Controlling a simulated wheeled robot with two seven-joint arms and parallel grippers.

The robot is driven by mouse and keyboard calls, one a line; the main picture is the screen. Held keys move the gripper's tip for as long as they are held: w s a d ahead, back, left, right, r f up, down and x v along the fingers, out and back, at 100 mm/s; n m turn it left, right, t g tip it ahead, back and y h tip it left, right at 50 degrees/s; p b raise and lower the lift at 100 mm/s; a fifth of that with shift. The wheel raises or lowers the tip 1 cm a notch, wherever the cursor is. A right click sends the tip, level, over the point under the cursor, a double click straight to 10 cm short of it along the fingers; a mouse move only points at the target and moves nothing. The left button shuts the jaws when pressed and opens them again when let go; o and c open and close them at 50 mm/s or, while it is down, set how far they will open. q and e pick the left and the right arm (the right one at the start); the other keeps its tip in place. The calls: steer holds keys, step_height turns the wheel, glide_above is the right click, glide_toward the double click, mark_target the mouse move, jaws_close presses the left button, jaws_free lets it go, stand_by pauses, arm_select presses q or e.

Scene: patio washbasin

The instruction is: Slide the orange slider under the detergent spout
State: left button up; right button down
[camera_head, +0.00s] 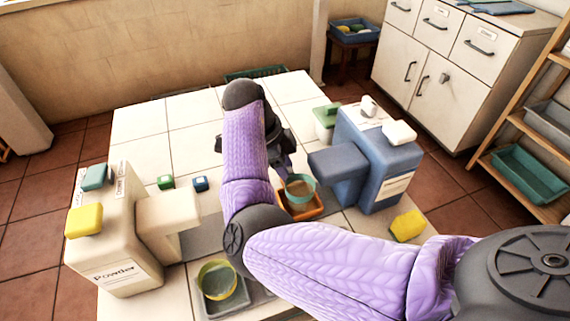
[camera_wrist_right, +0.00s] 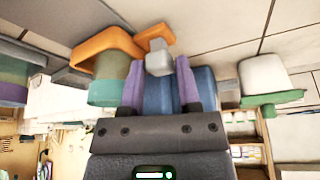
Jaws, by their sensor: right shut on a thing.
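The orange slider (camera_head: 303,211) sits on the white tiled table with a teal cup (camera_head: 299,190) in it. It lies just left of and below the blue detergent dispenser's spout (camera_head: 336,160); I cannot tell how far under it reaches. My right gripper (camera_head: 284,155) is above and behind the slider, partly hidden by my purple arm. In the right wrist view, its fingers (camera_wrist_right: 160,75) are at the grey knob (camera_wrist_right: 159,57) on the orange slider (camera_wrist_right: 101,42) and shut on it. The teal cup (camera_wrist_right: 106,85) shows beside them. My left gripper is not in view.
A powder dispenser (camera_head: 119,251) stands at the left, with a yellow cup (camera_head: 218,279) in a grey tray near its spout. A yellow sponge (camera_head: 407,226) lies in front of the blue dispenser (camera_head: 382,163).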

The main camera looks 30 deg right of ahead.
stand_by(0.5)
steer(key=shift+d, duration=0.1)
steer(key=shift+s+d+r+p, duration=0.15)
steer(key=shift+d+p, duration=0.15)
steer(key=shift+d, duration=0.05)
steer(key=shift+s+d+p, duration=0.15)
steer(key=shift+d+p, duration=0.2)
steer(key=shift+d, duration=0.3)
steer(key=shift+s+d+p, duration=0.15)
steer(key=shift+d+p, duration=0.15)
steer(key=shift+d, duration=0.4)
steer(key=c, duration=0.7)
jaws_free()
steer(key=shift+o, duration=0.4)
steer(key=shift+d, duration=0.15)
